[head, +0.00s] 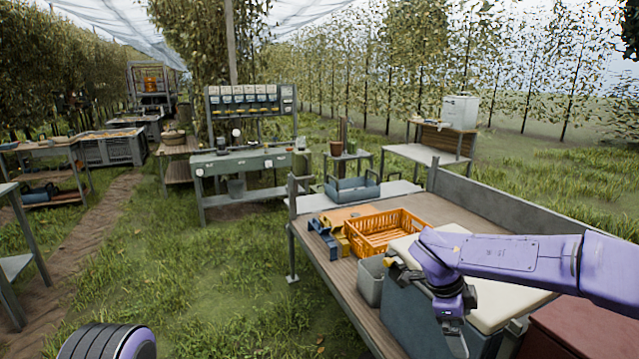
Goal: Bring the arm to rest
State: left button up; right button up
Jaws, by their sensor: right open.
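My right arm comes in from the right edge, purple, and reaches over the near part of a wooden-topped table (345,283). My right gripper (398,272) is dark and small in the view, at the arm's left end, beside a grey bin and in front of an orange crate. It is open, and I see nothing held in it. The arm hangs over a blue-grey box with a cream lid (492,300). My left gripper does not show.
The orange crate (362,243) stands on the table with blue and yellow items (326,236) to its left. The grey bin (369,283) stands in front. A raised board (490,219) edges the table's far right. Grass (215,270) lies open to the left.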

jog(key=s+d+f+n+t+h+b, duration=0.1)
jog(key=s+f+n+t+b, duration=0.25)
jog(key=f, duration=0.75)
jog(key=s+f+n+t+h+b, duration=0.15)
jog(key=f+n+t, duration=0.4)
jog(key=f, duration=0.65)
jog(key=s+f+n+g+y+b, duration=0.1)
jog(key=s+f+n, duration=0.1)
jog(key=s+f, duration=0.4)
jog(key=s+f+n+g+y+b, duration=0.1)
jog(key=s+f, duration=0.5)
jog(key=s, duration=0.6)
jog(key=s+f+n+g+y+b, duration=0.2)
jog(key=s+f+n, duration=0.3)
jog(key=s, duration=0.5)
jog(key=shift+f+g+b, duration=0.45)
jog(key=shift+g+b, duration=0.05)
jog(key=shift+g, duration=0.1)
jog(key=shift+d, duration=0.1)
